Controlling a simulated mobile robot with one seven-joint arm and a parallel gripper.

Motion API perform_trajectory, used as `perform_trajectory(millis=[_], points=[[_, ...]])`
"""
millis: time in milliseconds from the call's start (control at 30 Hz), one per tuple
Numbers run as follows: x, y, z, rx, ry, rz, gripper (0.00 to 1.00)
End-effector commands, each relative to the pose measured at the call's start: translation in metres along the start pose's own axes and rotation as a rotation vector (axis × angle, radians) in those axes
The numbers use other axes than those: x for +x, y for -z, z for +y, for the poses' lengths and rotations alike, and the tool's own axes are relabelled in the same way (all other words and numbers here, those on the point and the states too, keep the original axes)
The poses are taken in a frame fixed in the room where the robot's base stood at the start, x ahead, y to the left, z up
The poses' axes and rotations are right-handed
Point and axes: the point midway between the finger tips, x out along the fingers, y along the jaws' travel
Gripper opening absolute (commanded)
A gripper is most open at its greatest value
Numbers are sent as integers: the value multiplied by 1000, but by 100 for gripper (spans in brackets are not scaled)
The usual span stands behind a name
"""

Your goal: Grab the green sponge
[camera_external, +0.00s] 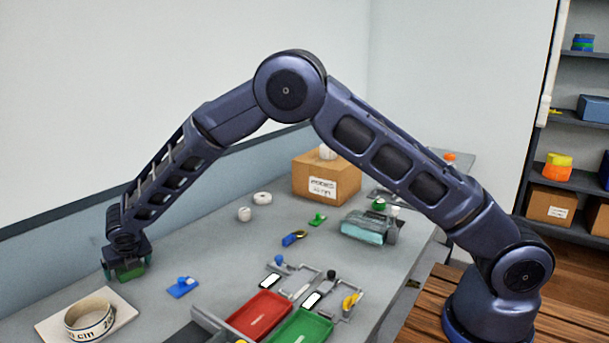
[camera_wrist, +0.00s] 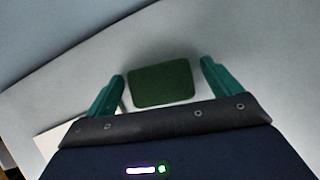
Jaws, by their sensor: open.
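The green sponge (camera_wrist: 162,83) is a dark green rounded block. In the wrist view it lies on the grey table between my two teal fingers, with a gap on each side. My gripper (camera_wrist: 160,90) is open. In the external view my gripper (camera_external: 124,270) is low over the far left of the table. A bit of green shows at the fingers there, but I cannot tell sponge from fingers in that view.
A white board (camera_external: 112,302) with a tape roll (camera_external: 90,320) lies just in front of my gripper. A blue piece (camera_external: 183,287) is to its right. Red (camera_external: 258,315) and green trays (camera_external: 302,328) stand at the front. A cardboard box (camera_external: 345,185) is at the back.

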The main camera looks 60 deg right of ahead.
Motion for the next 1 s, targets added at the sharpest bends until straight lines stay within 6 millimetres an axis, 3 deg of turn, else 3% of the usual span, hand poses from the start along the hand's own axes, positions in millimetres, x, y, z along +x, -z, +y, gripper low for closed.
perform_trajectory(millis=[100, 333, 767, 1000], points=[[0, 0, 0, 0, 0, 0, 88], [0, 0, 0, 0, 0, 0, 43], [-3, -1, 0, 1, 0, 0, 42], [-31, -18, 0, 3, -1, -2, 42]])
